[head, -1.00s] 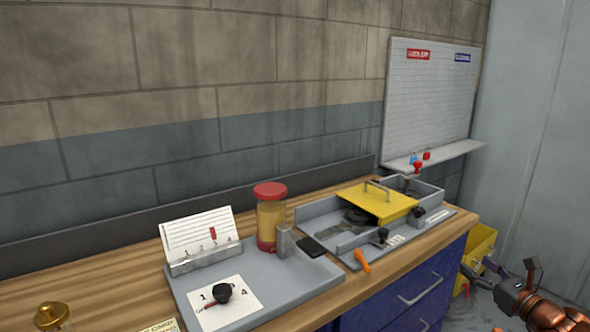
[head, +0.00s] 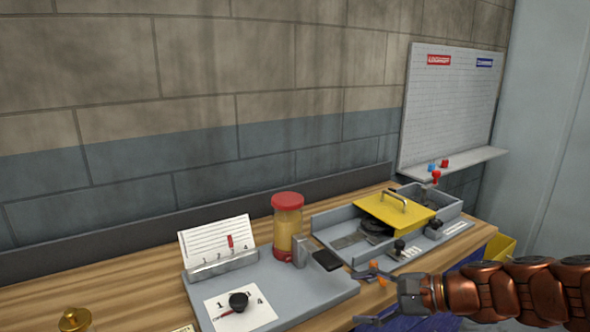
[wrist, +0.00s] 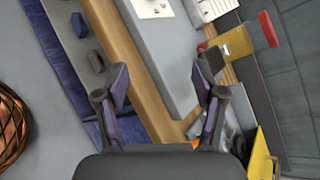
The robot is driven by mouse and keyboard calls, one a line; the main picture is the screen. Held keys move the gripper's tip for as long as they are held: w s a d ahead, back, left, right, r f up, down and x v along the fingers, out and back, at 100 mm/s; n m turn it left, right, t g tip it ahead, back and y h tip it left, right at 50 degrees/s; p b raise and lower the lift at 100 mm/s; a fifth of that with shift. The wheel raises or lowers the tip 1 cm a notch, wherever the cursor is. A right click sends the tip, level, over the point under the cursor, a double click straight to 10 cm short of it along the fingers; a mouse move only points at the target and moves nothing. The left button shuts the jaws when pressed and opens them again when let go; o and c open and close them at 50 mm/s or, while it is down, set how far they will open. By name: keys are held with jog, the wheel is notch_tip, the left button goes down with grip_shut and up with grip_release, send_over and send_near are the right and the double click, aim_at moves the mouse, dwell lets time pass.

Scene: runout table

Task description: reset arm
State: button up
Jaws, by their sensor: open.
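The wooden bench edge (wrist: 118,45) and the grey tray (wrist: 160,60) show beyond and between the fingers. Part of the blue drawer front is hidden behind my arm in the head view.
A fixture with a yellow cover (head: 385,213) stands to the right. A yellow bin (head: 499,249) is beyond the bench end.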

jog(key=s+a+f+n+g+h+p, duration=0.1)
jog(key=s+a+n+g+h, duration=0.2)
jog(key=s, duration=0.4)
jog(key=s+a+f+n+g+h+p, duration=0.1)
jog(key=s+a+f+n+g, duration=0.1)
jog(key=s+n, duration=0.4)
jog(key=s+d+n+g+h+p, duration=0.2)
jog(key=s+d+n+h, duration=0.2)
jog(key=s+d+h, duration=0.4)
jog(key=s+d, duration=0.2)
jog(key=s, duration=0.4)
jog(key=shift+f+n, duration=0.25)
jog(key=shift+n, duration=0.15)
jog(key=shift+s, duration=0.1)
